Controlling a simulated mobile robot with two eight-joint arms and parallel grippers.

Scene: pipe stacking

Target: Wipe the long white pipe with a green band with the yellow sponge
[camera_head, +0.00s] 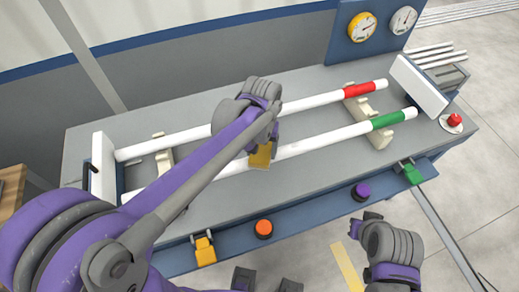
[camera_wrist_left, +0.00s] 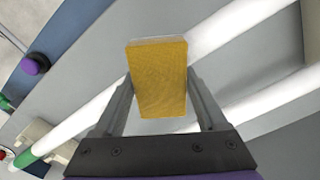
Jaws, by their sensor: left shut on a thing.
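The long white pipe with a green band (camera_head: 318,140) lies across the bench on cradles, nearer its front edge, with its green band towards the right end. My left gripper (camera_head: 262,148) is above the middle of this pipe and shut on the yellow sponge (camera_head: 261,157). The sponge (camera_wrist_left: 158,80) sits between the two fingers in the left wrist view, over or against the pipe (camera_wrist_left: 80,122); I cannot tell whether they touch. The sponge and gripper hide part of the pipe. My right gripper (camera_head: 362,230) is at the lower right, off the bench; its fingers are unclear.
A white pipe with a red band (camera_head: 320,100) lies parallel behind. Upright white plates (camera_head: 418,84) stand at both bench ends. Orange (camera_head: 264,227) and purple (camera_head: 361,191) buttons and yellow (camera_head: 205,250) and green (camera_head: 412,173) clamps line the front edge. Gauges (camera_head: 362,27) stand behind.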

